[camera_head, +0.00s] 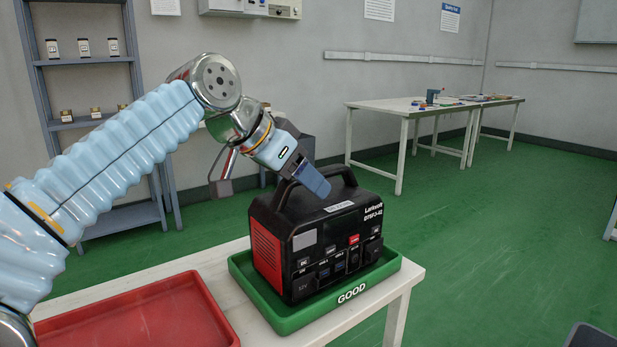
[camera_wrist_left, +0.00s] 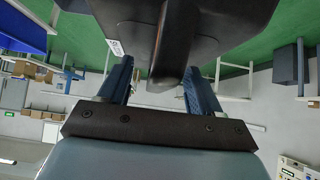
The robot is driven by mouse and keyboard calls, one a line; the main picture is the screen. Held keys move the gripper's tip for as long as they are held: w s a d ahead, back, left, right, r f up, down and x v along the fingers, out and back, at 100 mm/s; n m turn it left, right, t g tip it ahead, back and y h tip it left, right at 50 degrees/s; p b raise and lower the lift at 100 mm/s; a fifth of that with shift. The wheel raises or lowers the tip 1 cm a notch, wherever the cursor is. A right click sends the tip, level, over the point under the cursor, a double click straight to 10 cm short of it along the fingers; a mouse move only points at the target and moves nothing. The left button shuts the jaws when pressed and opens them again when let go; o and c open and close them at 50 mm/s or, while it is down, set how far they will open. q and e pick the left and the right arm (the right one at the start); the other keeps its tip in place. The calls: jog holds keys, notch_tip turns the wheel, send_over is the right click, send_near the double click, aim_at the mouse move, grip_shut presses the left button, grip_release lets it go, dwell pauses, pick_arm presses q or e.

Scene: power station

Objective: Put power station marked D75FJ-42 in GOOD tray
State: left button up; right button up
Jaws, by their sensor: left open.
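The black power station (camera_head: 318,248) with red side panels stands upright inside the green GOOD tray (camera_head: 283,321). Its front label appears to read D75FJ-42, in small print. Its black handle (camera_head: 345,177) arches over the top. My left gripper (camera_head: 312,178) is at the handle, with one blue finger in front of it; the other finger is largely hidden. In the left wrist view, the open fingers (camera_wrist_left: 157,75) are on either side of the dark handle, with gaps showing. The power station's underside of the view fills the top. My right gripper is not in view.
A red tray (camera_head: 140,318) lies left of the green tray on the white table (camera_head: 400,290). A grey shelf (camera_head: 88,63) stands at the back left. White worktables (camera_head: 385,112) stand at the far wall. The green floor on the right is mostly clear.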

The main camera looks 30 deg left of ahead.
aim_at(278, 195)
pick_arm(q)
jog(key=shift+s+a+b, duration=0.15)
jog(key=shift+s+a, duration=0.25)
jog(key=shift+s, duration=0.55)
jog(key=shift+s+a+b, duration=0.2)
jog(key=shift+s+a, duration=0.15)
jog(key=shift+s, duration=0.55)
jog(key=shift+s+a+b, duration=0.15)
jog(key=shift+s+a, duration=0.25)
jog(key=shift+s, duration=0.55)
jog(key=o, duration=0.6)
jog(key=shift+c, duration=0.2)
jog(key=shift+f, duration=0.2)
jog(key=p+v, duration=0.3)
jog(key=v, duration=1.1)
jog(key=shift+r, duration=0.2)
